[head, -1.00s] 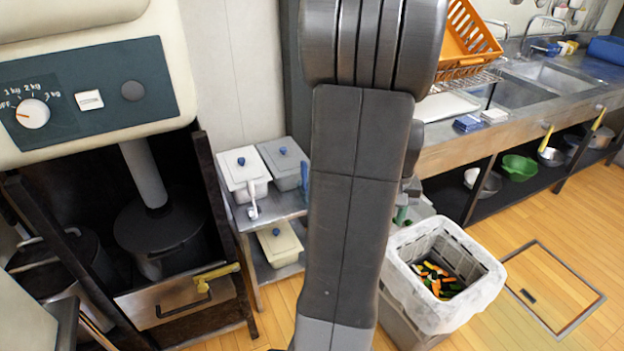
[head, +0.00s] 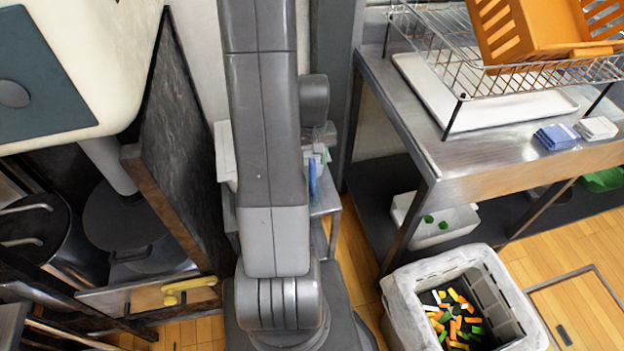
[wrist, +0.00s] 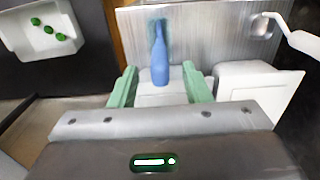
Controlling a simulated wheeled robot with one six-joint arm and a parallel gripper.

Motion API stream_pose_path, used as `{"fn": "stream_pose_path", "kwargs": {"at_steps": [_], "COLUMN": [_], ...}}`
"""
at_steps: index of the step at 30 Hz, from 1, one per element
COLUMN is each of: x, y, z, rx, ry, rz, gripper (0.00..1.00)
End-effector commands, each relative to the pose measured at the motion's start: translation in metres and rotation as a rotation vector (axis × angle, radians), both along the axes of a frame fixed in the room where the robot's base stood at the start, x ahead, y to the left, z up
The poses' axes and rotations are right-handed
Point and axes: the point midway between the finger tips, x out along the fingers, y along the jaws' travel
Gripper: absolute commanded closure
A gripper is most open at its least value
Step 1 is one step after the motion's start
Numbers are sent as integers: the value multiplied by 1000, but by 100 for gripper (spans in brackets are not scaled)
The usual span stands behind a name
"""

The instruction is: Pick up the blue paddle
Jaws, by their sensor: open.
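The blue paddle (wrist: 159,62) shows in the wrist view at the top centre, over a grey metal surface, its narrow end pointing up in the picture. In the head view a thin strip of the paddle (head: 312,182) shows just right of my arm. My gripper (wrist: 160,74) is open, with its two green fingers on either side of the paddle's wider lower end in the picture. I see no clear contact. In the head view my arm hides most of the gripper and the shelf.
A white lidded container (wrist: 258,92) and a white ladle (wrist: 290,35) are at the right in the wrist view. A white tub (head: 432,222) with green pieces sits under the steel counter (head: 430,130). A scrap bin (head: 400,290) stands at the front right.

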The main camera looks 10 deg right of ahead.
Motion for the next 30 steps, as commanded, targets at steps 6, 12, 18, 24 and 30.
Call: {"fn": "stream_pose_path", "kwargs": {"at_steps": [6, 12, 18, 24, 30], "x": [0, 0, 0, 0, 0], "y": [0, 0, 0, 0, 0], "z": [-17, -17, -17, -17, -14], "rx": [0, 0, 0, 0, 0], "ry": [1, 0, 0, 0, -2], "rz": [0, 0, 0, 0, 0], "gripper": [56, 56, 92, 100, 100]}}
